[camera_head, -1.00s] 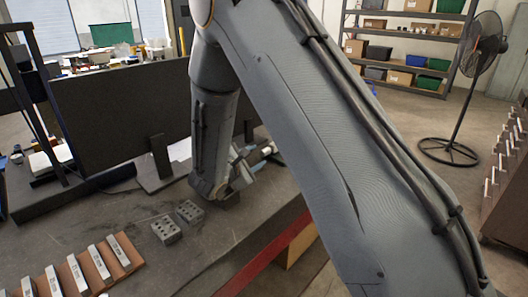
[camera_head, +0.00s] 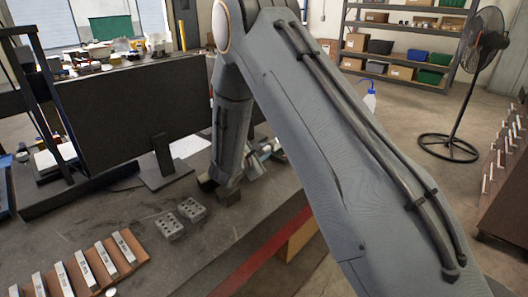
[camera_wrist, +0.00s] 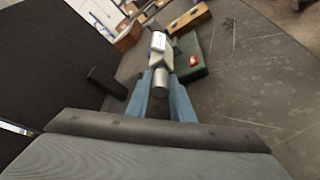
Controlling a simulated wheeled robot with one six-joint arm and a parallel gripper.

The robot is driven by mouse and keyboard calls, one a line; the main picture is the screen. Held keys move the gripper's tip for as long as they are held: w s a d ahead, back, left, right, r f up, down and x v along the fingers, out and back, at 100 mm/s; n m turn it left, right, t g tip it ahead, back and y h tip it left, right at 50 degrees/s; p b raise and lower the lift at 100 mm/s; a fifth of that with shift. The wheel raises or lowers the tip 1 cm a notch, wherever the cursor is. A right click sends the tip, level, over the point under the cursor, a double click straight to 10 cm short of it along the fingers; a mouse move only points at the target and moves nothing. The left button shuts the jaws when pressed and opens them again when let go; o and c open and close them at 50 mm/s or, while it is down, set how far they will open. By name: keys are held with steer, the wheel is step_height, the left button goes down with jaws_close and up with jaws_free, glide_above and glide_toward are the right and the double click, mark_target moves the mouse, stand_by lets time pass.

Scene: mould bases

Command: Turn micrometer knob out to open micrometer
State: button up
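The micrometer (camera_wrist: 158,44) shows in the wrist view, with a pale, marked barrel and a silver cylindrical knob (camera_wrist: 160,80) pointing towards me. Its far end is hard to make out. My gripper (camera_wrist: 160,88) has its two blue-grey fingers on either side of the knob. The fingertips are close to the knob's sides; I cannot tell whether they touch it. In the head view my arm hides most of the gripper and micrometer at the bench's back.
A dark green block (camera_wrist: 190,48) with a red patch lies right of the micrometer. Two grey perforated blocks (camera_head: 170,226) and a brown rack of metal pieces (camera_head: 127,262) are on the bench. Bare bench lies right in the wrist view.

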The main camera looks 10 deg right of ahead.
jaws_close()
steer(key=n+g+b, duration=0.1)
steer(key=n+g, duration=0.1)
steer(key=n, duration=0.1)
steer(key=shift+n+h+b, duration=0.3)
steer(key=shift+b, duration=0.1)
steer(key=n+g+h+b, duration=0.1)
steer(key=n+g, duration=0.2)
steer(key=n, duration=0.1)
steer(key=shift+w+a+h, duration=0.1)
steer(key=shift+h, duration=0.3)
steer(key=n+h+b, duration=0.1)
steer(key=n, duration=0.1)
steer(key=n+g+b, duration=0.1)
steer(key=n, duration=0.1)
steer(key=shift+f+g+h, duration=0.1)
steer(key=shift+g+h, duration=0.2)
steer(key=shift+h, duration=0.1)
steer(key=n+g+h+b, duration=0.1)
steer(key=n+b, duration=0.1)
steer(key=n, duration=0.1)
steer(key=shift+n+h, duration=0.3)
steer(key=shift+h, duration=0.1)
